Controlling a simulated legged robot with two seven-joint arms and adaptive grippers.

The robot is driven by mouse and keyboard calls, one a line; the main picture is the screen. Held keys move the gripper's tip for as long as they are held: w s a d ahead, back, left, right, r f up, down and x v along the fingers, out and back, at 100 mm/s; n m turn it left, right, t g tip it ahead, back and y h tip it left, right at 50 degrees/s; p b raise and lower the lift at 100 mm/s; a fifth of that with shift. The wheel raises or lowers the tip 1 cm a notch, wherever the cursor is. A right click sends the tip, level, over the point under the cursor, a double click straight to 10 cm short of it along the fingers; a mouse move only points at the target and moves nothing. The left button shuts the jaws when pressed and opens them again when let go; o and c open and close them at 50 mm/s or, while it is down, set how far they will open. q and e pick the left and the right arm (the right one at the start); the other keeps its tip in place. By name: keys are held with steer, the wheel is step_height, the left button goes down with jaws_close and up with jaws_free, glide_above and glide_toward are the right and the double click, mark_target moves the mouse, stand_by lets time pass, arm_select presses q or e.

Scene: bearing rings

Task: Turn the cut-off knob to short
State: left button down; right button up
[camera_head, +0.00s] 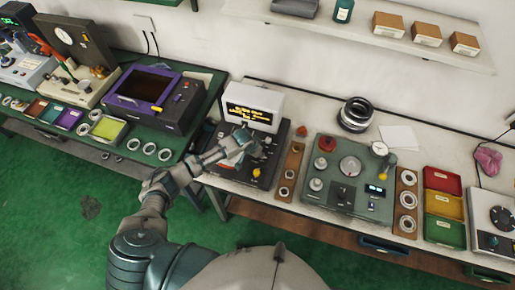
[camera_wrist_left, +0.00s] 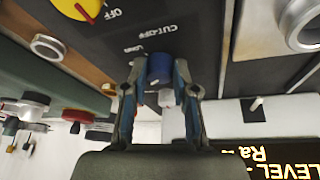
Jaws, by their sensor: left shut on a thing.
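The blue cut-off knob (camera_wrist_left: 160,68) is on a black panel (camera_wrist_left: 110,45) in the left wrist view. "CUT-OFF" and "LONG" are printed beside it. My left gripper (camera_wrist_left: 160,82) has one finger on each side of the knob and is shut on it. In the head view my left gripper (camera_head: 246,140) reaches over the black device (camera_head: 232,168) below its white display box (camera_head: 252,107). The knob is hidden there by the gripper, and its exact pointing direction cannot be told. My right gripper is not in view.
A yellow and red knob (camera_wrist_left: 80,8) marked OFF is on the same panel. A wooden strip with rings (camera_head: 290,172) lies right of the device, then a grey-green tester (camera_head: 350,180). A purple-framed device (camera_head: 152,97) stands on the left table.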

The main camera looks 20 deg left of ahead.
arm_select(q)
steer(key=shift+w+r+n+p, duration=0.25)
steer(key=shift+r+n+p, duration=0.05)
steer(key=shift+n+p, duration=0.35)
steer(key=shift+t, duration=0.3)
steer(key=c, duration=1.2)
jaws_free()
steer(key=shift+o, duration=1.4)
steer(key=shift+f, duration=0.1)
steer(key=shift+d+f, duration=0.1)
steer(key=shift+f, duration=0.05)
steer(key=shift+s+r, duration=0.15)
steer(key=shift+r, duration=0.1)
steer(key=v, duration=1.1)
steer(key=shift+r, duration=0.25)
